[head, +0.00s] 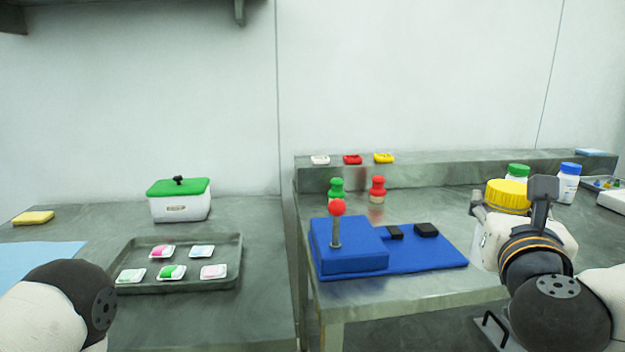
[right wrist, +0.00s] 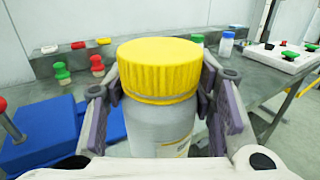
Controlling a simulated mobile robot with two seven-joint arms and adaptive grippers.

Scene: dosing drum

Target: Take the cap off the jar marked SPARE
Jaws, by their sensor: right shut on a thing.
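A white jar with a ribbed yellow cap (right wrist: 160,70) stands upright between the fingers of my right gripper (head: 511,208). The yellow cap (head: 508,196) also shows in the head view. My left gripper is out of view; only part of the left arm shows at lower left.
A green-capped jar (head: 517,172) and a blue-capped white jar (head: 569,183) stand behind. A blue base with a red-knobbed lever (head: 338,228) sits left of the held jar. A metal tray (head: 224,283) of packets and a green-lidded box (head: 180,207) are on the left counter.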

